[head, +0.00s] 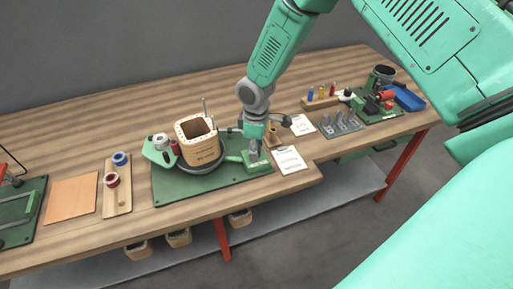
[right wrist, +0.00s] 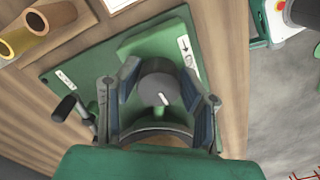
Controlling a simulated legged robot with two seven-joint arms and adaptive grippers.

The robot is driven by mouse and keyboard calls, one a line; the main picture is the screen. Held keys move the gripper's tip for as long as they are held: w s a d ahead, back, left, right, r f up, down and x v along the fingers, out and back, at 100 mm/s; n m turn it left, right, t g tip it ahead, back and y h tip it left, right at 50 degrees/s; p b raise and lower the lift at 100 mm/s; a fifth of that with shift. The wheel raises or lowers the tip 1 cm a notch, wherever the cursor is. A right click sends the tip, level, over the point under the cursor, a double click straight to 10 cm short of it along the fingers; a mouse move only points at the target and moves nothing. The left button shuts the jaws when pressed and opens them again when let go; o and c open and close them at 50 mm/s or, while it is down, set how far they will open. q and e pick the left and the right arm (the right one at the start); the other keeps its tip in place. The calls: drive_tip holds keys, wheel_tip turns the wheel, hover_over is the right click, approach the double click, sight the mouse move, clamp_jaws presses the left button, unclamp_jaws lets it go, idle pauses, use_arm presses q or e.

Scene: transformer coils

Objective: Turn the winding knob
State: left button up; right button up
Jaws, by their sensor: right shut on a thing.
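The winding knob (right wrist: 158,94) is a dark grey round knob with a white pointer line, seen in the right wrist view on a green housing (right wrist: 150,42). My right gripper (right wrist: 160,98) is shut on the knob from above, one finger on each side. In the head view, my right gripper (head: 254,150) is at the right end of the green winding machine (head: 228,185), and it hides the knob. A square wooden coil form (head: 202,150) stands on the machine's round dark turntable, left of the gripper. My left gripper is not in view.
A crank handle (right wrist: 64,108) juts out beside the gripper. White paper sheets (head: 289,160) lie right of the machine. Spools on a wooden board (head: 118,193) stand to its left. Grey metal parts (head: 340,124) and a blue tray (head: 408,98) lie farther right.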

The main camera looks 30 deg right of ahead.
drive_tip(key=m, duration=0.3)
drive_tip(key=m+p, duration=0.1)
drive_tip(key=m, duration=0.1)
drive_tip(key=shift+w+a+r, duration=0.15)
drive_tip(key=shift+w, duration=0.2)
idle(0.9)
drive_tip(key=o, duration=1.1)
drive_tip(key=shift+o, duration=0.2)
drive_tip(key=shift+s, duration=0.1)
wheel_tip(320, 180, up, 12)
